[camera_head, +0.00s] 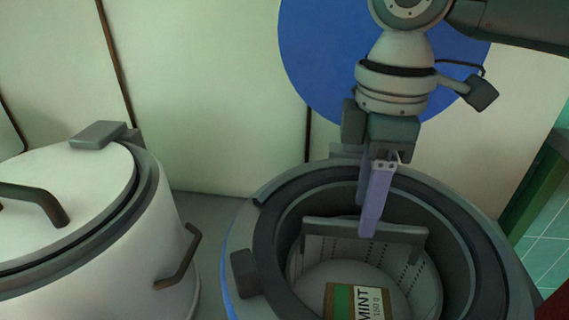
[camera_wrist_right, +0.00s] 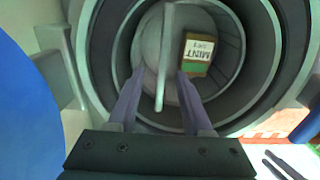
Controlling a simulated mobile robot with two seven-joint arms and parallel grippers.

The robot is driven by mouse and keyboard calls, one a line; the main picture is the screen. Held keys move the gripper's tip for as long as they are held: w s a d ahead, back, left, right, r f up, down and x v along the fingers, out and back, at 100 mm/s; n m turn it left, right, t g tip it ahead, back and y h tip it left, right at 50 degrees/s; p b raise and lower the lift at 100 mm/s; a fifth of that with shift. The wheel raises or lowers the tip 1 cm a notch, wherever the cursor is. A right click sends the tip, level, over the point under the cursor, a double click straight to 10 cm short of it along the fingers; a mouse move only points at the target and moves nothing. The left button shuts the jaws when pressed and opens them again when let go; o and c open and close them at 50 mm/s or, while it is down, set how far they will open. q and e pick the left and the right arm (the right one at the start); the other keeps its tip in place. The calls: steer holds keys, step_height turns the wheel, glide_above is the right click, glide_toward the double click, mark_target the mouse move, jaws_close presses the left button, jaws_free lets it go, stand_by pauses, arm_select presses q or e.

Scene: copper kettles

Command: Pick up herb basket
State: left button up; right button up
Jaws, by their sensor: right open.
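The herb basket (camera_head: 412,270) is a grey perforated basket inside the open kettle, with a dark crossbar handle (camera_head: 325,227) over its top. A green and brown packet marked MINT (camera_head: 355,303) lies in it and also shows in the right wrist view (camera_wrist_right: 198,50). My right gripper (camera_head: 370,225) points down into the kettle mouth at the handle. In the right wrist view its two fingers (camera_wrist_right: 159,82) are open, and the handle (camera_wrist_right: 165,60) runs between them with a gap on each side. My left gripper is not in view.
The open kettle (camera_head: 262,235) has a thick dark rim close around the basket and my fingers. A lidded white kettle (camera_head: 150,265) stands at the left. A pale wall with a blue disc (camera_head: 310,50) is behind. Green tiled floor (camera_head: 550,245) shows at right.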

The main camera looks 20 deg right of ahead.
mark_target(357, 242)
steer(key=shift+s+a+f, duration=0.1)
steer(key=shift+f, duration=0.6)
step_height(357, 242, down, 6)
steer(key=shift+r+b, duration=0.25)
steer(key=shift+b, duration=0.7)
jaws_close()
